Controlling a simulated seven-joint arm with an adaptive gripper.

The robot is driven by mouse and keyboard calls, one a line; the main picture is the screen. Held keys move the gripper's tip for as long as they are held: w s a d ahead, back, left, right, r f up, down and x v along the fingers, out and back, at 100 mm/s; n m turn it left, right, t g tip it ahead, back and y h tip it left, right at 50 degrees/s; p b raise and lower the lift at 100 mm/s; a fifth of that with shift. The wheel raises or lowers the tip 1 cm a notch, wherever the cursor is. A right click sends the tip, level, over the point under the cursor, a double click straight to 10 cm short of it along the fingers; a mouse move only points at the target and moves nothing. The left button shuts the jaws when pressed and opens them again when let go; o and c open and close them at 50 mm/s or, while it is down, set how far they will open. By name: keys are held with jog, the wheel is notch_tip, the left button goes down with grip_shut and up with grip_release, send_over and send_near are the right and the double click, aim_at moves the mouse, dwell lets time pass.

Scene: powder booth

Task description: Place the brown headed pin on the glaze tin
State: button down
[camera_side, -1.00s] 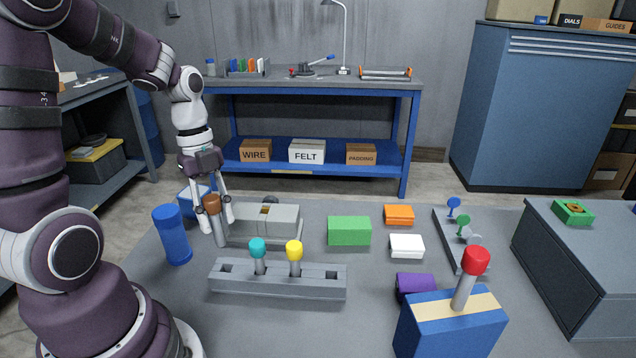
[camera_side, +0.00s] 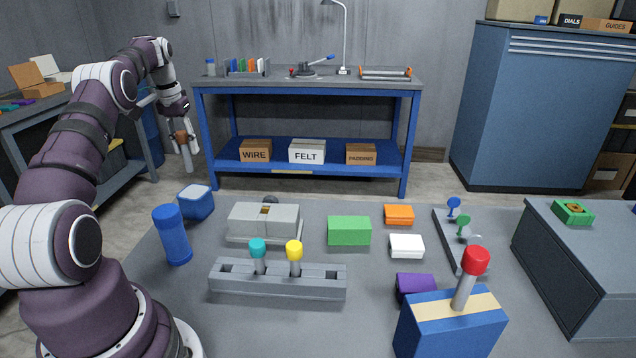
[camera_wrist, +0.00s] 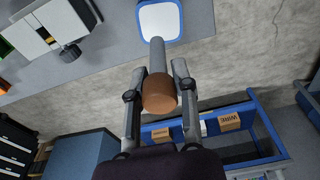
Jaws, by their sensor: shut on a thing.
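My gripper (camera_side: 183,142) is shut on the brown headed pin (camera_side: 187,158) and holds it in the air, well above the table top and beyond its back left. The pin has a brown head and a grey shaft that points down, slightly tilted. In the wrist view the brown head (camera_wrist: 159,93) is between the fingers of my gripper (camera_wrist: 160,72). A small blue tin with a pale lid (camera_side: 196,203), likely the glaze tin, stands at the table's back left, below and apart from the pin. It also shows in the wrist view (camera_wrist: 160,20), its lid bare.
A blue cylinder (camera_side: 172,235) and a grey block (camera_side: 264,221) stand near the tin. A grey rack (camera_side: 278,279) holds a teal and a yellow headed pin. A green block (camera_side: 349,231) lies further right. A blue workbench (camera_side: 305,84) stands behind.

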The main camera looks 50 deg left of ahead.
aim_at(189, 167)
jog(key=shift+s+a+f+n, duration=0.1)
jog(key=shift+a+f+n, duration=0.1)
jog(key=shift+n, duration=0.1)
jog(key=shift+f, duration=2.35)
jog(key=c, duration=0.9)
grip_release()
jog(key=shift+f, duration=0.15)
